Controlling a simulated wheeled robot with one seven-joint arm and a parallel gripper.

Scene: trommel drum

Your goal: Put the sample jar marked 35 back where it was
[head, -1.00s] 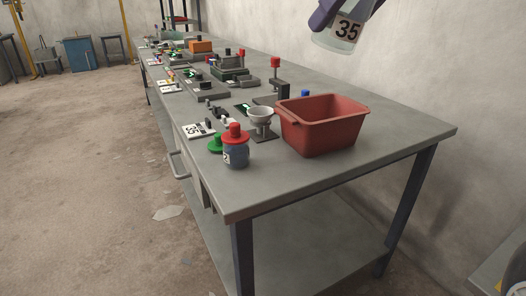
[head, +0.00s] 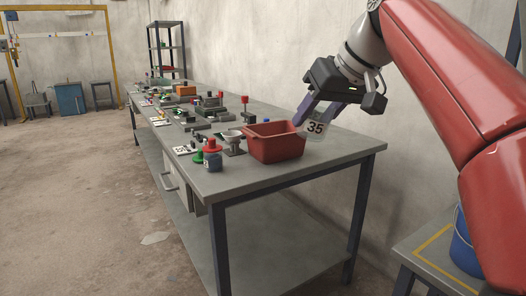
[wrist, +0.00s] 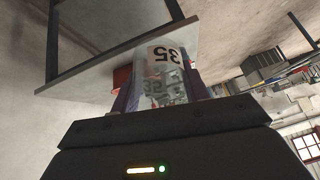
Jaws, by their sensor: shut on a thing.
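The sample jar marked 35 (head: 316,128) is a clear jar with a white label and black digits. My gripper (head: 318,112) is shut on it, with its purple fingers on either side. In the head view the jar is just right of the red bin (head: 275,143), over or near the right end of the workbench; its height above the top is hard to tell. In the wrist view the jar (wrist: 163,75) sits between the two fingers, its label upside down. The bench top (head: 345,148) shows a bare stretch right of the bin.
Several devices crowd the bench farther back. A side table (head: 430,255) with a blue container (head: 462,243) is at lower right.

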